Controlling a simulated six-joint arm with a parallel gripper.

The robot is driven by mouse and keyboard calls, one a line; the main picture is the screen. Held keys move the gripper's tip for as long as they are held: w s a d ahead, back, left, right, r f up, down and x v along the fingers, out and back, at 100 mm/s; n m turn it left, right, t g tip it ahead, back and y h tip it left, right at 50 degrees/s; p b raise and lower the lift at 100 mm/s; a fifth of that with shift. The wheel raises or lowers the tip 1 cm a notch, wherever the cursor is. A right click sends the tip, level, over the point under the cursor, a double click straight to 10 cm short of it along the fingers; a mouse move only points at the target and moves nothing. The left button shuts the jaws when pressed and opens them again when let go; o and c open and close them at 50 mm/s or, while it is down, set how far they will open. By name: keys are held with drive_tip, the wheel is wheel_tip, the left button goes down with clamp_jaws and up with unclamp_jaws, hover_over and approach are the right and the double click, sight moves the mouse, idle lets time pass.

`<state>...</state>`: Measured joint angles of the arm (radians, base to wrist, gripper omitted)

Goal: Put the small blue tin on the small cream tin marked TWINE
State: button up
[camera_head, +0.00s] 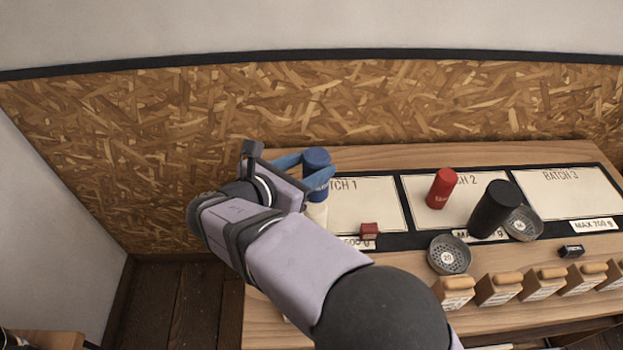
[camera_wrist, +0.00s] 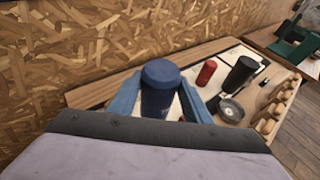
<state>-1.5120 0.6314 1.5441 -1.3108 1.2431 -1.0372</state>
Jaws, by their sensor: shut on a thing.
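My gripper (camera_head: 310,172) is shut on the small blue tin (camera_head: 317,158), with its blue fingers on either side. The blue tin is upright and also shows between the fingers in the wrist view (camera_wrist: 160,90).
A red tin (camera_head: 441,188) and a taller black cylinder (camera_head: 492,209) stand to the right on the BATCH 2 area. A small red block (camera_head: 369,230) lies near BATCH 1. BATCH 3 (camera_head: 566,194) is clear.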

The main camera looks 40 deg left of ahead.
drive_tip(key=shift+f+p, duration=0.6)
drive_tip(key=shift+f, duration=1.65)
drive_tip(key=shift+f, duration=0.1)
drive_tip(key=o, duration=1.4)
drive_tip(key=shift+f, duration=0.1)
drive_tip(key=shift+c, duration=0.2)
drive_tip(key=shift+s+r, duration=0.1)
drive_tip(key=shift+r, duration=0.1)
drive_tip(key=b+v, duration=0.4)
drive_tip(key=v, duration=0.7)
drive_tip(key=shift+s, duration=0.4)
drive_tip(key=shift+d+r, duration=0.1)
